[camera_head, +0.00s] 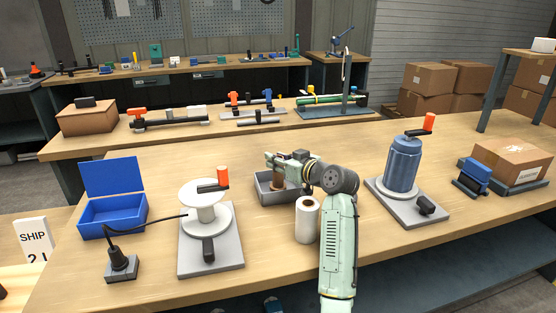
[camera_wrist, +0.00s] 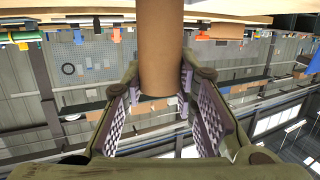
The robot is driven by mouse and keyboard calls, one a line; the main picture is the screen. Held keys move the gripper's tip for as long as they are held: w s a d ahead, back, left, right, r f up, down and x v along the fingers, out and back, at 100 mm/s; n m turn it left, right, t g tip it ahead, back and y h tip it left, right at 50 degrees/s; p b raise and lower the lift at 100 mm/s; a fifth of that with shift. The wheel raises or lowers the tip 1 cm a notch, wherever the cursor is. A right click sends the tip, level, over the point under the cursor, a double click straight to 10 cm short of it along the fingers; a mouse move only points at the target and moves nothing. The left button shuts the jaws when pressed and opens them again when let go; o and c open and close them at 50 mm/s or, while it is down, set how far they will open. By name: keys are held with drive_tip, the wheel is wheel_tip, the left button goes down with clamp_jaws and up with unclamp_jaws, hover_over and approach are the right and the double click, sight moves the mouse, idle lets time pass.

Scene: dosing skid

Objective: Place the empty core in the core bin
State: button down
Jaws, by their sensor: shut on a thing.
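The empty core (camera_wrist: 162,45) is a plain brown cardboard tube. My gripper (camera_wrist: 160,85) is shut on it, with a ridged pad on each side of the tube in the wrist view. In the head view the core (camera_head: 278,184) hangs upright below my gripper (camera_head: 279,174), over the grey open core bin (camera_head: 268,199). Its lower end appears within the bin's outline. I cannot tell whether it touches the bin floor. My wrist and arm hide the bin's right part.
A white roll (camera_head: 306,222) stands just in front of the bin, close to my arm. A hand-cranked white spool (camera_head: 205,206) is to the left, a blue crank canister (camera_head: 403,166) to the right. A blue open box (camera_head: 112,212) sits at far left.

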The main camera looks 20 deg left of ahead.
drive_tip(key=shift+f, duration=0.3)
drive_tip(key=shift+f, duration=0.1)
drive_tip(key=shift+f, duration=0.15)
drive_tip(key=c, duration=1.3)
unclamp_jaws()
drive_tip(key=shift+r, duration=0.25)
drive_tip(key=b+v, duration=0.3)
drive_tip(key=v, duration=0.9)
